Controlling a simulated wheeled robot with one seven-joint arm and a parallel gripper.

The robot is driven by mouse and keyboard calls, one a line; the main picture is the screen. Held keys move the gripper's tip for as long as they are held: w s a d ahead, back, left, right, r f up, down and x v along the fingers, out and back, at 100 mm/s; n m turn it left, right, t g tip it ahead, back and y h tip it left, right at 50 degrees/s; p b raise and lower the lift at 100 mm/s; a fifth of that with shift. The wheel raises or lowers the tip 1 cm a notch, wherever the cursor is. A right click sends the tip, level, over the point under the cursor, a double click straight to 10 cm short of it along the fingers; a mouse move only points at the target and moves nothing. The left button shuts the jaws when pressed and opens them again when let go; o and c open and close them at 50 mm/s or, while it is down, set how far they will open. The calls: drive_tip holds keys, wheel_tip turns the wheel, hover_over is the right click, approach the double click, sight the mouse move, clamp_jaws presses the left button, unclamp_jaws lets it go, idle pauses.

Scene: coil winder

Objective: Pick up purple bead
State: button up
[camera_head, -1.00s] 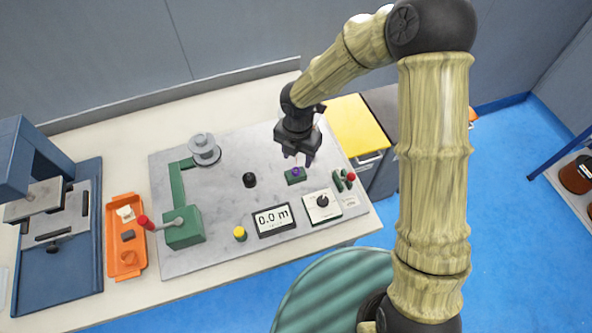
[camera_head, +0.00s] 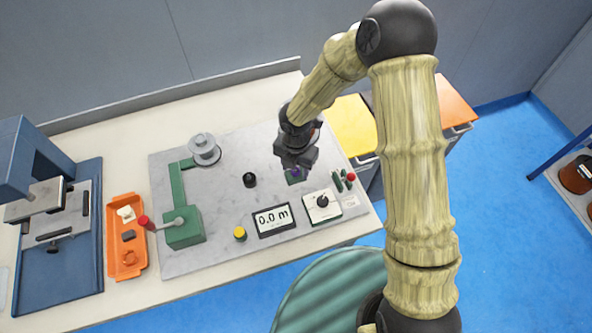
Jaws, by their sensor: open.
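The purple bead (camera_head: 296,172) sits on a small green block (camera_head: 293,180) on the grey plate of the winder, right of the black knob. My gripper (camera_head: 295,168) is open and low over the block, with its fingers at the bead. The fingers partly hide the bead, and I cannot tell whether they touch it.
Close by are the display reading 0.0 m (camera_head: 274,220), a white dial panel (camera_head: 322,206), a red-tipped lever (camera_head: 351,177) and a black knob (camera_head: 249,180). An orange tray (camera_head: 113,265) and a green crank unit (camera_head: 184,229) stand to the left.

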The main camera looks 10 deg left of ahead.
clamp_jaws()
wheel_tip(320, 180, up, 10)
idle(0.7)
drive_tip(key=shift+w+d, duration=0.1)
idle(0.4)
